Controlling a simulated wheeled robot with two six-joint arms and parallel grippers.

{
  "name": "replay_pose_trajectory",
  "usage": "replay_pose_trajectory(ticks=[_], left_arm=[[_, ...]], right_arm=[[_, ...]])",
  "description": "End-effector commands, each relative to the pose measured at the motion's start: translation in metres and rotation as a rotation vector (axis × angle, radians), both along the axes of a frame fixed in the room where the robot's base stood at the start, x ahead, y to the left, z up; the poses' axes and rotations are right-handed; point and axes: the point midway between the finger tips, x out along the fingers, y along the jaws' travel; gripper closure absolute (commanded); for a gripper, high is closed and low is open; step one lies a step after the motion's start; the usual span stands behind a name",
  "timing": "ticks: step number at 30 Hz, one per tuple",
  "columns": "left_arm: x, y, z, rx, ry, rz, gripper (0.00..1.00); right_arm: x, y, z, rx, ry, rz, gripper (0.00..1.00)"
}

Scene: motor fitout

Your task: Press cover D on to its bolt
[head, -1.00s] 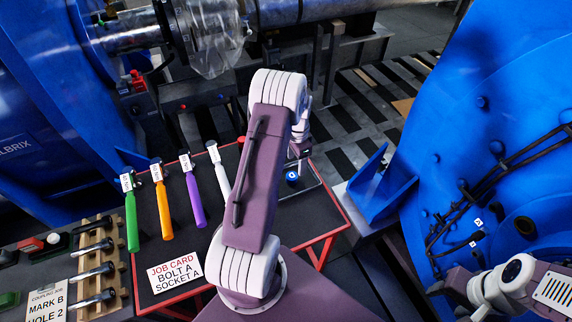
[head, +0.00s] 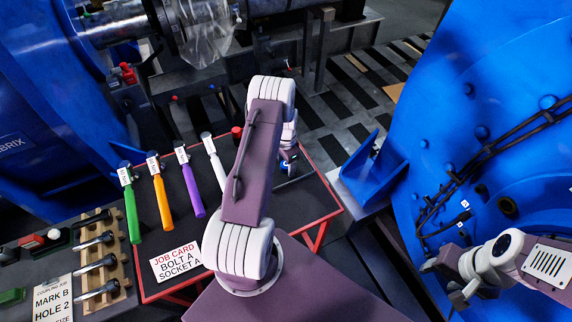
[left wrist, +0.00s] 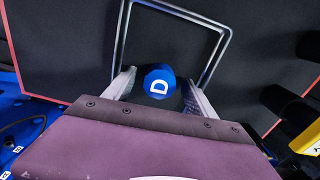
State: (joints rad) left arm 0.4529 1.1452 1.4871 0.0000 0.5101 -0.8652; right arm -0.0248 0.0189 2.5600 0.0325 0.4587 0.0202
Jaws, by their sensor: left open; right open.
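Cover D, a blue round cap with a white letter D (left wrist: 159,81), shows in the left wrist view between the two fingers of my left gripper (left wrist: 160,86). The fingers are open, one on either side of it; I cannot tell whether they touch it. In the head view the cover (head: 283,167) is a small blue spot at the right part of the black table, partly hidden by my left gripper (head: 288,157). My right gripper (head: 447,284) is open and empty at the lower right, in front of the blue housing. I cannot make out the cover's bolt.
A thin metal frame (left wrist: 205,70) surrounds cover D. Several coloured-handled tools, such as the green one (head: 131,212), lie on the red-edged table (head: 163,232) at left, above a job card (head: 177,259). A large blue housing (head: 440,120) with black cables stands at right.

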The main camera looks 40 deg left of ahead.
Motion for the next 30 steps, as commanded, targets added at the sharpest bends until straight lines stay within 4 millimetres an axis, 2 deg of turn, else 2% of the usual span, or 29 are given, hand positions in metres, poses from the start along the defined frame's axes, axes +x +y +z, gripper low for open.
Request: replay_pose_trajectory(ticks=[5, 6, 12, 13, 23, 26, 30], left_arm=[[0.001, 0.0, -0.001, 0.001, -0.001, 0.0, 0.35], [0.0, 0.0, -0.001, 0.001, -0.001, 0.0, 0.38], [0.0, 0.0, -0.001, 0.001, -0.001, 0.0, 0.93], [0.0, 0.0, -0.001, 0.001, -0.001, 0.0, 0.98], [0.001, 0.0, 0.004, 0.001, -0.001, 0.0, 0.99], [0.001, 0.001, 0.015, 0.002, -0.004, 0.0, 0.99], [0.002, 0.001, 0.041, 0.003, -0.006, 0.0, 0.99]], right_arm=[[0.0, 0.0, 0.0, 0.0, 0.0, 0.0, 0.47], [0.0, 0.0, 0.0, 0.0, 0.0, 0.0, 0.47], [0.0, 0.0, 0.0, 0.0, 0.0, 0.0, 0.47], [0.0, 0.0, 0.0, 0.0, 0.0, 0.0, 0.47], [0.0, 0.0, -0.002, 0.0, 0.0, 0.0, 0.47], [0.0, 0.0, -0.004, 0.0, 0.0, 0.0, 0.47], [0.0, 0.0, -0.01, 0.0, 0.0, 0.0, 0.47]])
